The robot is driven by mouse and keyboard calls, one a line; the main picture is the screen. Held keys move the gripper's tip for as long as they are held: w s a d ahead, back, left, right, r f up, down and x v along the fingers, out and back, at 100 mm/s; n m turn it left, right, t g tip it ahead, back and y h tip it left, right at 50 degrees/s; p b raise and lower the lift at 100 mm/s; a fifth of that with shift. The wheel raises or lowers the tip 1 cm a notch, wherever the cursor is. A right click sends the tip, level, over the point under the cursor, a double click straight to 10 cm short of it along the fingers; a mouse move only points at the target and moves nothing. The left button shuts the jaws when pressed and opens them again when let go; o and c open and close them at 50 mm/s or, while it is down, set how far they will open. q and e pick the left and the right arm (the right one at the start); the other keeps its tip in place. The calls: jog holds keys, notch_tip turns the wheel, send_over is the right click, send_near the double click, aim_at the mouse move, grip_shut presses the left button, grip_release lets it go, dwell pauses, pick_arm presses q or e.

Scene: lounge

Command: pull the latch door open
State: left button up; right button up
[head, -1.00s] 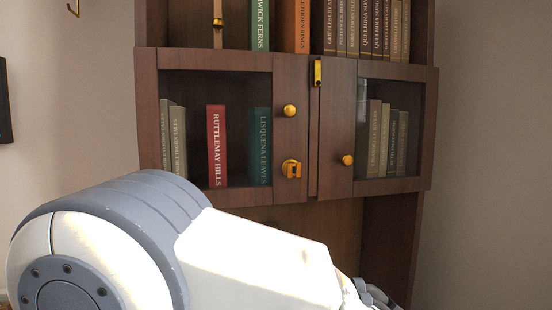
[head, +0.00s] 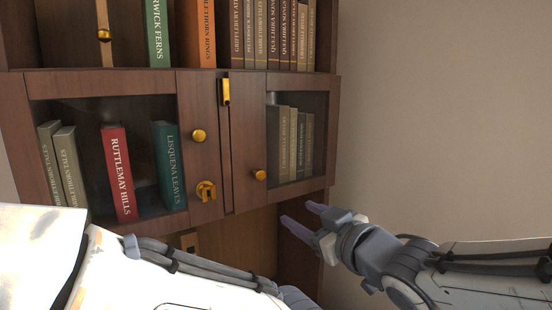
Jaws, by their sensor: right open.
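A dark wooden cabinet has a left glass door (head: 198,103) and a right glass door (head: 250,138), and both look shut. The left door carries a round brass knob (head: 198,136) and a brass latch (head: 206,190) below it. The right door has its own round brass knob (head: 259,175). A brass fitting (head: 225,92) sits high near the seam between the doors. My right gripper (head: 301,215) is open and empty, below and to the right of the right door's knob, apart from it in the picture. My left gripper is out of view; only my left arm shows.
Books stand behind both doors, including a red book (head: 119,172) and a teal book (head: 169,165). More books, such as an orange one (head: 194,32), stand on the open shelf above. A bare wall (head: 440,110) lies right of the cabinet. My left arm covers the lower left.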

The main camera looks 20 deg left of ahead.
jog(key=n+y, duration=0.1)
jog(key=y, duration=0.1)
send_near(261, 175)
jog(key=d, duration=0.1)
jog(key=shift+n, duration=0.3)
jog(key=p+x, duration=0.4)
jog(key=x, duration=0.4)
jog(key=shift+s+a+r, duration=0.1)
jog(key=shift+a, duration=0.15)
jog(key=shift+x, duration=0.75)
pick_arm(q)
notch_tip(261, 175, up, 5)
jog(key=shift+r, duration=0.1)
pick_arm(e)
grip_shut()
